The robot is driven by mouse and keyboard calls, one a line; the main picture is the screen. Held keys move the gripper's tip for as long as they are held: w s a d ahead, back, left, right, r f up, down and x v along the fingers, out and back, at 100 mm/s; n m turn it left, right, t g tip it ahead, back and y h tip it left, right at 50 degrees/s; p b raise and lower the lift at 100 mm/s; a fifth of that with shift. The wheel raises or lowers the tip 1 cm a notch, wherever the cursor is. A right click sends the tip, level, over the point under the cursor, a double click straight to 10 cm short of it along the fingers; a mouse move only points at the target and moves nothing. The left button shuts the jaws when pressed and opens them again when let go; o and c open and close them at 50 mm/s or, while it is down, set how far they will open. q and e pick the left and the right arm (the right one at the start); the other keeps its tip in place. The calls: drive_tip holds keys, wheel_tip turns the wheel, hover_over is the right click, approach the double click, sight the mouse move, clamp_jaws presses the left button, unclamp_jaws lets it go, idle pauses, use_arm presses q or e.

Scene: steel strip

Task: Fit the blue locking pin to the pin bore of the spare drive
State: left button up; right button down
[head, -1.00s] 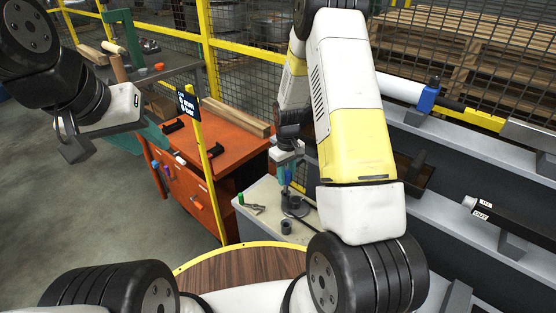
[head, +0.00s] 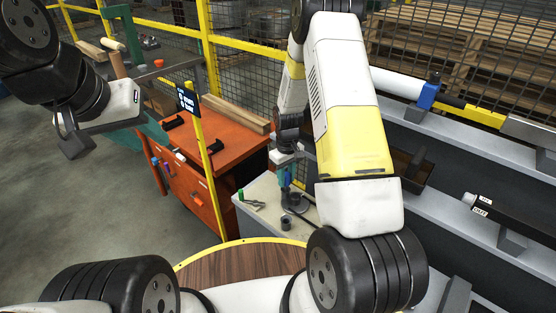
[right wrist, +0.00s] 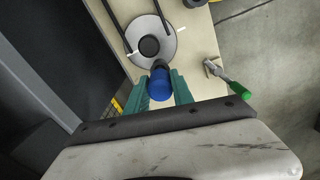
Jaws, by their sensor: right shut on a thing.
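My right gripper (right wrist: 161,88) is shut on the blue locking pin (right wrist: 159,84), which sits between its green fingers in the right wrist view. In the head view my right gripper (head: 286,178) is low over the pale bench top. The spare drive (right wrist: 167,52) is a round grey disc with a dark round bore at its middle. The pin's dark end overlaps the disc's near edge in the wrist view, beside the bore; I cannot tell whether they touch. In the head view the drive (head: 299,208) is partly hidden. My left gripper (head: 72,136) hangs empty at the left.
A green-handled tool (right wrist: 233,86) lies on the pale bench (right wrist: 203,75) right of the drive. A small dark cup (head: 286,224) stands near the bench's front edge. An orange workbench (head: 225,150) and a yellow post (head: 207,165) are to the left.

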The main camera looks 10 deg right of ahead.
drive_tip(key=shift+f, duration=1.1)
drive_tip(key=c, duration=1)
unclamp_jaws()
drive_tip(key=shift+r, duration=3.9)
